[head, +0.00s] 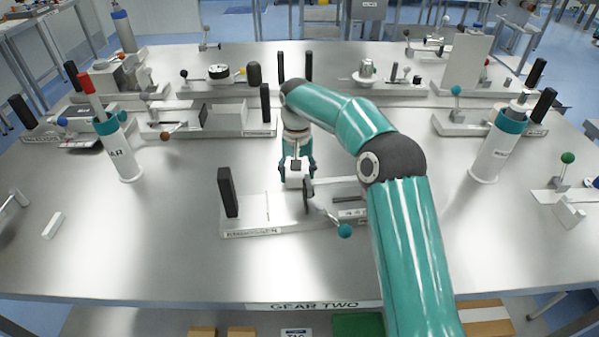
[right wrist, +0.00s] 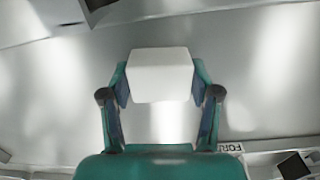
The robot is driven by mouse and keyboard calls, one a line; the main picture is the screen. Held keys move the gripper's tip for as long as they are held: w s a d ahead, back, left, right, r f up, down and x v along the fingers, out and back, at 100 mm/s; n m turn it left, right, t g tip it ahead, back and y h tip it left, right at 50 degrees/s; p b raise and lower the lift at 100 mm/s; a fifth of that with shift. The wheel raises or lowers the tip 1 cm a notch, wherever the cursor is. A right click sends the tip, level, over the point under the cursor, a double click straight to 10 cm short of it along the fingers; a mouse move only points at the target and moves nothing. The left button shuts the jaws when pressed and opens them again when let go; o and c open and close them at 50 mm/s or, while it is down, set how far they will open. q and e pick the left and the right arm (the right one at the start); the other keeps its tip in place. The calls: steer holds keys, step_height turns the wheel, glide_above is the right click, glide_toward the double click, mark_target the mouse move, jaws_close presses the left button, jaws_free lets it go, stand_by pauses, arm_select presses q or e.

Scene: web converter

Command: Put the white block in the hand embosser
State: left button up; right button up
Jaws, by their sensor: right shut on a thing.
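My right gripper (head: 297,170) points down over the middle of the table, just behind a low station. It is shut on a white block (head: 295,182), which also shows between the fingers in the right wrist view (right wrist: 159,74). The low station (head: 258,212) has a black post, a dark disc and a lever with a teal ball. Its label is too small to read, so I cannot tell which station is the hand embosser. My left gripper is not in view.
A teal-topped white cylinder (head: 118,150) stands at left and another (head: 492,155) at right. A small white bar (head: 53,225) lies at the left. The table's front strip is clear.

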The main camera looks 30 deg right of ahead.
steer(key=o, duration=1.3)
